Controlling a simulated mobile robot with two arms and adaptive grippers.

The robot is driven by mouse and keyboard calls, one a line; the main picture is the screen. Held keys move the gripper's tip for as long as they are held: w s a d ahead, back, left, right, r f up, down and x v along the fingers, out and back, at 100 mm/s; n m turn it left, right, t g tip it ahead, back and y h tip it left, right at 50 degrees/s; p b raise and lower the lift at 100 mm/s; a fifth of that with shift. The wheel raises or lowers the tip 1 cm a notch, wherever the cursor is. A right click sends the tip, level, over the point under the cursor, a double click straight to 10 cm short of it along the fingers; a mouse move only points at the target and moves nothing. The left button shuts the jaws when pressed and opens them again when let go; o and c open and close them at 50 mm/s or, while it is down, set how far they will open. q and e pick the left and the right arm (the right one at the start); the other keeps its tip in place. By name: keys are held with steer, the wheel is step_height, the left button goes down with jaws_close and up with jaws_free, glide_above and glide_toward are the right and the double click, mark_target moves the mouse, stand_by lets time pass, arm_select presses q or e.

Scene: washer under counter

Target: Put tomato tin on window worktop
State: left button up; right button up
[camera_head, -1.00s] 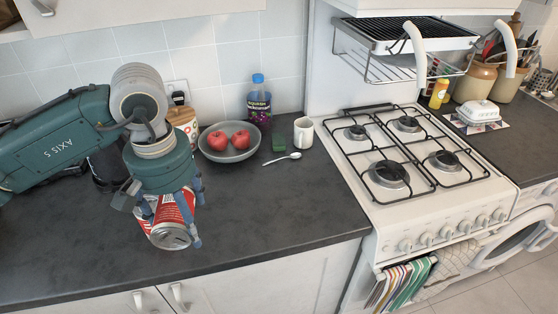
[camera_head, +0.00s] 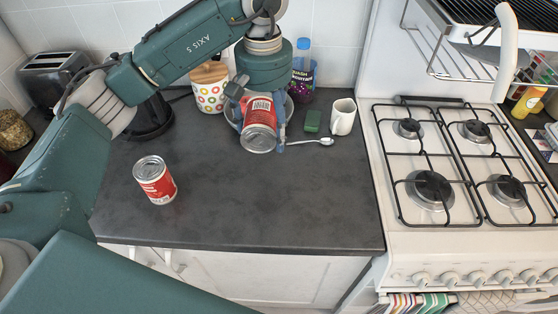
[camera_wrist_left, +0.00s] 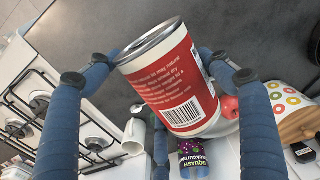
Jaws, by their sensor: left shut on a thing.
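My left gripper (camera_head: 256,115) is shut on a red and white tin (camera_head: 260,115), held tilted above the dark worktop (camera_head: 250,205) near the wall. In the left wrist view the tin (camera_wrist_left: 172,85) sits between the blue fingers, with a white label panel and a barcode showing. A second red and white tin (camera_head: 155,182) stands upright on the worktop to the left, apart from the gripper. I cannot read either label well enough to tell which holds tomatoes. I cannot tell whether this is the window worktop; no window shows. My right gripper is not in view.
Behind the held tin are a partly hidden bowl, a squash bottle (camera_head: 302,75) and a dotted canister (camera_head: 209,89). A toaster (camera_head: 55,75) and gas hob (camera_head: 450,170) flank the worktop.

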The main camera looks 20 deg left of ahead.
arm_select(q)
steer(key=p, duration=0.3)
glide_above(272, 175)
step_height(272, 175, down, 10)
steer(key=shift+w+r, duration=0.1)
steer(key=shift+r, duration=0.05)
step_height(272, 175, down, 4)
steer(key=shift+f+p, duration=0.1)
steer(key=shift+p, duration=0.35)
steer(key=shift+f, duration=0.15)
steer(key=shift+f+b, duration=0.25)
steer(key=shift+b, duration=0.15)
steer(key=o, duration=1.6)
steer(key=shift+r, duration=0.1)
